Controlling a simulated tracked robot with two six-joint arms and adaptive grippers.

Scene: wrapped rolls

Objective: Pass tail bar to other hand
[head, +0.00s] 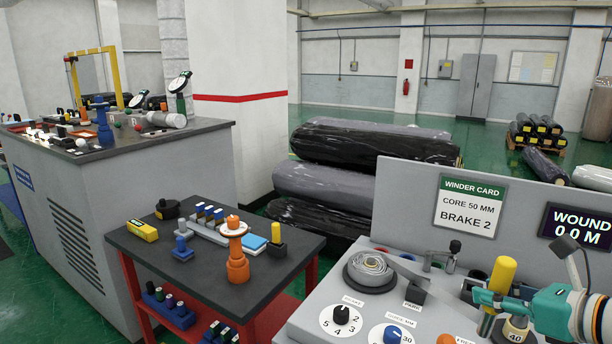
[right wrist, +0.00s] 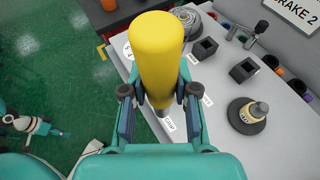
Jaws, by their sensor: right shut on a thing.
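The tail bar shows in the head view as a yellow handle (head: 502,273) with a metal shaft below it, at the lower right above the grey machine top. My right gripper (head: 490,297) is shut around it. In the right wrist view the yellow handle (right wrist: 158,48) stands between the two dark finger pads of the right gripper (right wrist: 158,98), and its shaft end is mostly hidden. My left gripper is outside the head view. A small part of what looks like my left arm (right wrist: 38,127) shows at the left of the right wrist view, its jaws unclear.
The grey machine top (head: 320,305) carries a coiled strip on a dark disc (head: 371,270), a dark block (head: 415,292) and knobs. An upright panel with a winder card (head: 470,207) stands behind. A dark-topped red cart (head: 200,270) with tools is left. Green floor lies between.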

